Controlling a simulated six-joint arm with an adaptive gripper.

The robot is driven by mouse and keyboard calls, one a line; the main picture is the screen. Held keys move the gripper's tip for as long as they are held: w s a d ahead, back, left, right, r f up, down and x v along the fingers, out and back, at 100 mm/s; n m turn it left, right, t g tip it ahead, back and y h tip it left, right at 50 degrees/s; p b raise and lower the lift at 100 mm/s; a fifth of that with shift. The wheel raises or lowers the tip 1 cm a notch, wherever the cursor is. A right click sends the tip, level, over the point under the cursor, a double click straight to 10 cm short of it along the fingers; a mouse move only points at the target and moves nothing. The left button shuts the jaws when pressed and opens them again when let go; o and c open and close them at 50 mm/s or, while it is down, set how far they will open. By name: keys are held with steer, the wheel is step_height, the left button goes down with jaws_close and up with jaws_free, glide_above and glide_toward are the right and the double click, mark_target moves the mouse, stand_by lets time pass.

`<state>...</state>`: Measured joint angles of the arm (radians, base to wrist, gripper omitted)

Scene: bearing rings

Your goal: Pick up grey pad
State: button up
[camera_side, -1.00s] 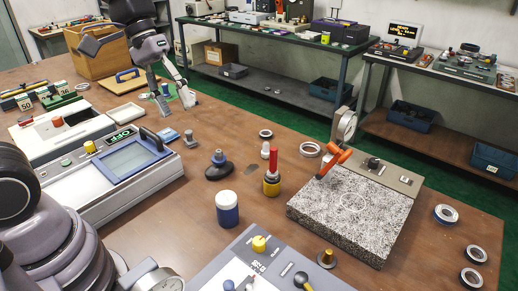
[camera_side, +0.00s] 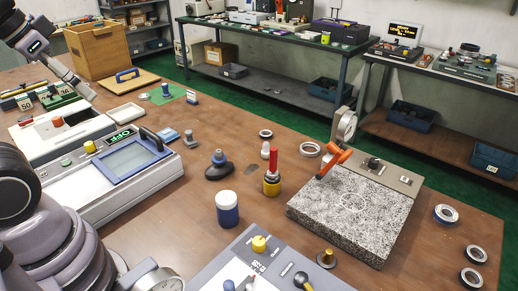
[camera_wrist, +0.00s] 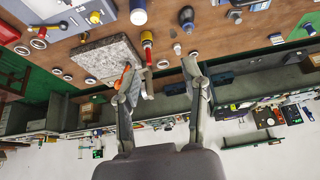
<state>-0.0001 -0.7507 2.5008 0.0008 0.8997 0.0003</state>
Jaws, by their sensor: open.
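A flat, dark grey-brown patch (camera_side: 252,169) lies on the wooden table in the side view, between the dark-based blue knob and the red-and-yellow tool; it may be the grey pad, but I cannot be sure. In the side view my gripper (camera_side: 75,82) is at the upper left, partly cut off by the frame, far from the patch.
A speckled stone block (camera_side: 352,205) with a dial gauge stands at right. A red-and-yellow tool (camera_side: 272,178), a blue-and-white bottle (camera_side: 228,209) and a blue knob on a dark base (camera_side: 218,166) stand mid-table. Several metal rings lie at right. A wooden box (camera_side: 101,48) stands at the back left.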

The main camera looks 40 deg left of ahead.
mark_target(190, 140)
steer(key=shift+o, duration=0.4)
steer(key=o, duration=0.5)
steer(key=shift+c, duration=0.2)
